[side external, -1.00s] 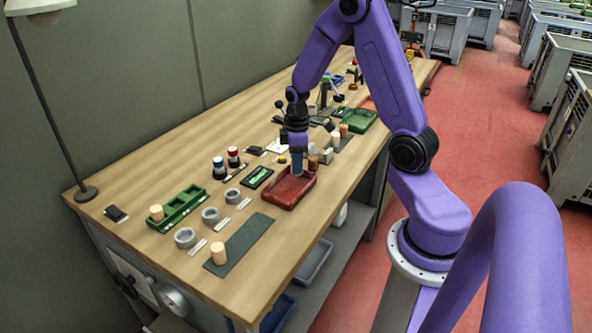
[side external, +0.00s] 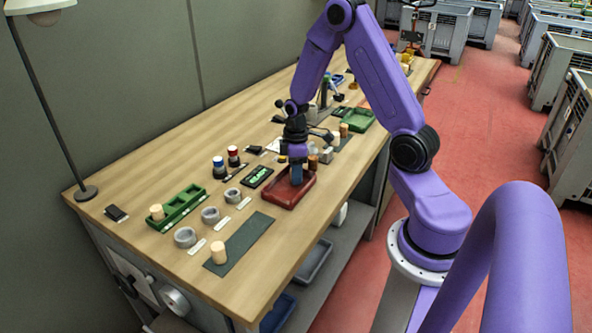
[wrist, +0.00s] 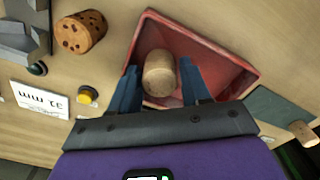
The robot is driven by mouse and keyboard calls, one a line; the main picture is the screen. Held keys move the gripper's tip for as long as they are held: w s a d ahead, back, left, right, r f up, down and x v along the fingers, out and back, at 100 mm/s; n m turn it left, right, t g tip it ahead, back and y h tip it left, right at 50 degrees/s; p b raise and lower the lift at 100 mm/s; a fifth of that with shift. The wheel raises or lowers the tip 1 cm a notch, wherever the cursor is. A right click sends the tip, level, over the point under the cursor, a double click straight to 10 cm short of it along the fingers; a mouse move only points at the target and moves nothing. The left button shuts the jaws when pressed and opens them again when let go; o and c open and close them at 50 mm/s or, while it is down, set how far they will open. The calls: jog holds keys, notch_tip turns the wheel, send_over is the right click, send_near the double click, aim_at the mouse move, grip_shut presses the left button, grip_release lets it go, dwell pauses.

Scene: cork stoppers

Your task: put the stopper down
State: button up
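A pale cork stopper (wrist: 159,74) sits between the two blue fingers of my gripper (wrist: 160,80) in the wrist view, with the fingers close against its sides. My gripper is shut on it, and its far end reaches past the fingertips. Below and around it is the red tray (wrist: 215,68). In the side external view my gripper (side external: 296,180) reaches down into the red tray (side external: 277,200). The stopper is hidden there by the fingers. Whether it touches the tray floor cannot be told.
A speckled brown cork (wrist: 82,32), a yellow button (wrist: 87,95) and an upside-down size card (wrist: 40,99) lie beside the tray. A dark green mat (side external: 246,237) bears another cork (side external: 219,253). A green compartment tray (side external: 182,210) and grey rings (side external: 210,215) stand left.

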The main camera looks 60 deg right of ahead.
jog(key=shift+r, duration=0.15)
notch_tip(320, 180, up, 11)
jog(key=s+a+r+n, duration=0.1)
jog(key=s+a+r, duration=0.2)
jog(key=a, duration=0.7)
jog(key=s+a+r+n, duration=0.1)
jog(key=s+a+n, duration=0.1)
jog(key=s+a, duration=0.4)
jog(key=s+a+r+n, duration=0.1)
jog(key=s+a, duration=0.5)
jog(key=s, duration=0.8)
jog(key=shift+n, duration=0.7)
